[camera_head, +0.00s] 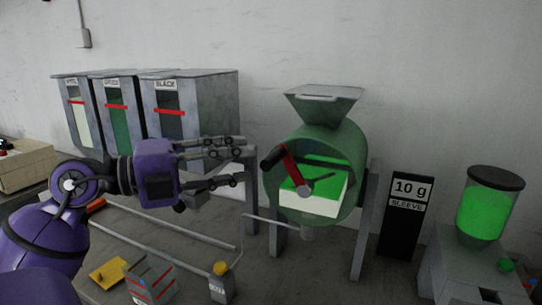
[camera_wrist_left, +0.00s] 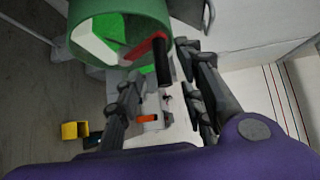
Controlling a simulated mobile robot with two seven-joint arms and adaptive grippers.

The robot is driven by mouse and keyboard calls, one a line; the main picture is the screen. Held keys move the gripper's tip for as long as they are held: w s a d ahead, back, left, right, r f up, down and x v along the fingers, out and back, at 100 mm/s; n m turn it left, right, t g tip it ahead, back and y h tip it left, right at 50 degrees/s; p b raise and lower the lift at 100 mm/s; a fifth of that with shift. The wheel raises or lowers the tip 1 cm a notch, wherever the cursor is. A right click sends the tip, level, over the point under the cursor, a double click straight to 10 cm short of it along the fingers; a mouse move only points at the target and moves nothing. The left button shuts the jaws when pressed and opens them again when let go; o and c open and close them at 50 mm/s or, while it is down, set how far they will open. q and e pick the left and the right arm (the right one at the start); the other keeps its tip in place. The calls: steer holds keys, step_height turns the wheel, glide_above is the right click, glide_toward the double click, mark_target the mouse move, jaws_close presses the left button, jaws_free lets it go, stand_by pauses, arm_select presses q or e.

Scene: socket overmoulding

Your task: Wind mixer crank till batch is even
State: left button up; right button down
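The mixer is a green drum (camera_head: 358,150) on grey legs under a grey hopper. Its crank (camera_head: 290,172) has a red arm and a black handle (camera_head: 272,157) pointing up and left from the hub. Inside, the batch (camera_head: 315,198) shows separate bright green and white areas. My left gripper (camera_head: 242,166) is open and empty, just left of the handle. In the left wrist view, the crank handle (camera_wrist_left: 163,62) lies near and between the spread fingertips (camera_wrist_left: 160,65); I cannot tell whether they touch. My right gripper is out of view.
Grey bins (camera_head: 215,110) with red marks stand behind at the left. A black "10 g sleeve" panel (camera_head: 405,200) and a dispenser with green contents (camera_head: 485,212) stand at the right.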

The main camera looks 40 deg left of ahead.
mark_target(275, 159)
arm_select(q)
steer(key=x, duration=0.7)
steer(key=shift+w+d+r+p, duration=0.1)
steer(key=shift+d+r+p, duration=0.05)
steer(key=shift+d+p, duration=0.2)
jaws_close()
